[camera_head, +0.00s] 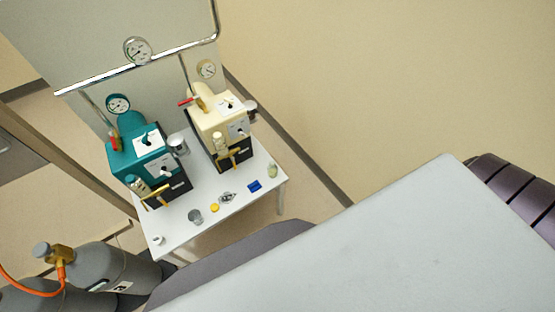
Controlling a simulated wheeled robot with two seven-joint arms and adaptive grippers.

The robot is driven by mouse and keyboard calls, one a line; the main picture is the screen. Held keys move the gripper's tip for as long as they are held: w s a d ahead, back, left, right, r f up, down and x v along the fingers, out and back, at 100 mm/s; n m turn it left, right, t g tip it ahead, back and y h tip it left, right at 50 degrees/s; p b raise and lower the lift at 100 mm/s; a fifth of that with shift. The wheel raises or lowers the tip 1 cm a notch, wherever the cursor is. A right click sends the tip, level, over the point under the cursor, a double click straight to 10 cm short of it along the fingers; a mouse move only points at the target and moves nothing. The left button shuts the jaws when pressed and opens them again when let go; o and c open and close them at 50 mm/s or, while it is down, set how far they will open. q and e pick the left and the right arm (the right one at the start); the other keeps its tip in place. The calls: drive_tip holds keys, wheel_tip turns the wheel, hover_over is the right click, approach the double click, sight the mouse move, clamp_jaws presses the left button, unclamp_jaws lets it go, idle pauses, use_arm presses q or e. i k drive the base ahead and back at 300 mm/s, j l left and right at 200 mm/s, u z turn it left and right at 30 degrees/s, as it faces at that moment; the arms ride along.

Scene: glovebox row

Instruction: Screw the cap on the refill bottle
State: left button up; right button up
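A small pale green container (272,171), possibly the refill bottle, stands near the right edge of the white table. It is too small to tell whether it has a cap. A small round yellow piece (214,208), possibly the cap, lies near the table's front edge, apart from the green container. Neither of my grippers is in view.
On the white table (179,238) stand a teal machine (145,150) and a cream machine (222,125). A grey cup (195,216), metal piece (227,197), blue block (255,186) and white ring (158,240) lie in front. Gas cylinders (115,268) stand left. A pale slab (400,240) fills the lower right.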

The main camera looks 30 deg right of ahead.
sight(272, 168)
drive_tip(key=z, duration=0.8)
drive_tip(key=u, duration=0.95)
drive_tip(key=z, duration=0.95)
